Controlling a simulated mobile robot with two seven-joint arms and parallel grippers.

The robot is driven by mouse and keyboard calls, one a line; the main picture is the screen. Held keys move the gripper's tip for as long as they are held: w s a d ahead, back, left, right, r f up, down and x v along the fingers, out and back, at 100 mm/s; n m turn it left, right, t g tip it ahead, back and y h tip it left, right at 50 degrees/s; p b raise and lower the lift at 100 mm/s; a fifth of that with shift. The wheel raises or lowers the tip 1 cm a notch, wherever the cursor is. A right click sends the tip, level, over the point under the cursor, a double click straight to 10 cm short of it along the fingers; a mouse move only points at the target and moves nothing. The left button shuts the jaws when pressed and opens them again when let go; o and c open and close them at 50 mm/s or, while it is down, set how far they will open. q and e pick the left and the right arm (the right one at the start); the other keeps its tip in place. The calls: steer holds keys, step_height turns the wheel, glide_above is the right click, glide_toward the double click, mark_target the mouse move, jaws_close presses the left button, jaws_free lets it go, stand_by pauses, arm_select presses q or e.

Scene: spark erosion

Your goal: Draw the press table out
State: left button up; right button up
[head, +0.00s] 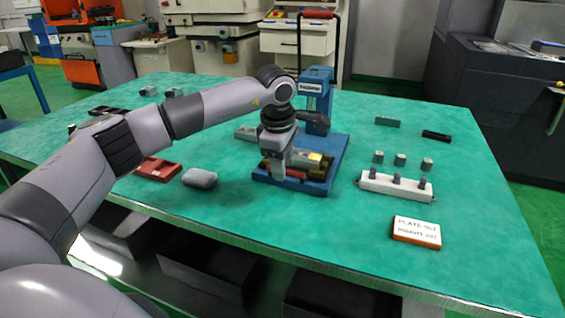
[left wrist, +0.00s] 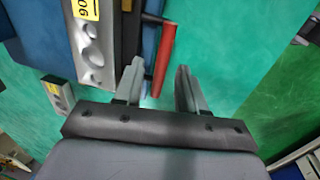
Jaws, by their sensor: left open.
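The blue press (head: 318,100) stands on a blue base (head: 338,150) in the middle of the green table. A grey metal part with round hollows and a yellow label (head: 314,157) lies low at the press front. It also shows in the left wrist view (left wrist: 92,45). A red handle bar (left wrist: 164,58) runs beside it. My left gripper (head: 280,176) points down at the front of the base and hides part of it. In the left wrist view my left gripper (left wrist: 157,70) is open, its fingertips on either side of the red bar's end. Contact cannot be told. My right gripper is not in view.
A white holder with grey pegs (head: 395,186) and a labelled plate (head: 416,232) lie to the right. A red tray (head: 157,169) and a grey rounded block (head: 199,178) lie to the left. The green table (head: 300,235) is clear in front of the press.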

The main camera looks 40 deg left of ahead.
arm_select(q)
step_height(320, 180, up, 7)
steer(key=s, duration=0.1)
steer(key=shift+s+d+p, duration=0.2)
steer(key=shift+p, duration=0.1)
stand_by(0.5)
